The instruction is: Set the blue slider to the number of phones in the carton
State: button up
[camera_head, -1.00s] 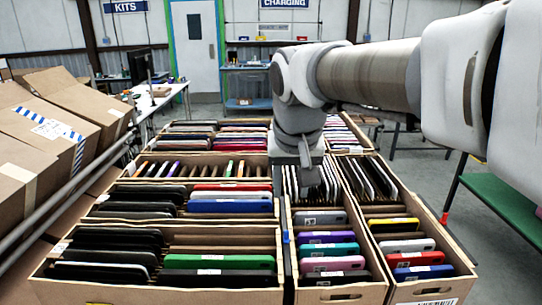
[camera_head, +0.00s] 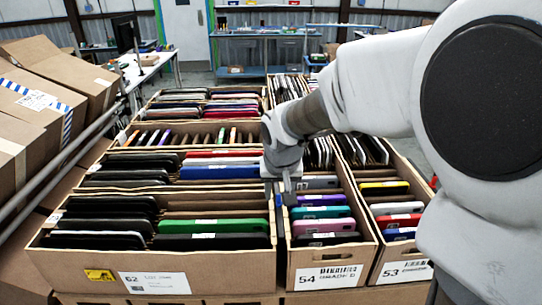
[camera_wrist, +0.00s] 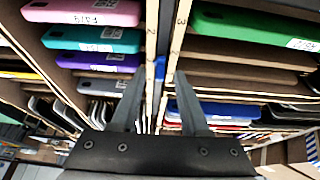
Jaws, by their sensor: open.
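The blue slider (camera_wrist: 160,68) shows in the wrist view as a small blue piece in the narrow gap between two carton walls. In the head view a bit of blue (camera_head: 279,200) shows at that gap, partly hidden by my gripper (camera_head: 286,192). In the wrist view my gripper (camera_wrist: 158,78) is open and empty, its fingers on either side of the gap, with the slider beyond the tips. Printed digits show on the walls beside it. Carton 54 (camera_head: 327,276) holds pink, teal, purple and grey phones; carton 62 (camera_head: 215,280) holds black, green, blue and red ones.
Carton 53 (camera_head: 405,271) with more phones stands at the right. Further phone cartons stand behind. Large brown boxes (camera_head: 35,95) lean behind a metal rail at the left. Carton walls and phone edges crowd the space around my gripper.

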jog(key=shift+c, duration=0.2)
grip_shut()
jog(key=shift+w, duration=0.1)
dwell(1.2)
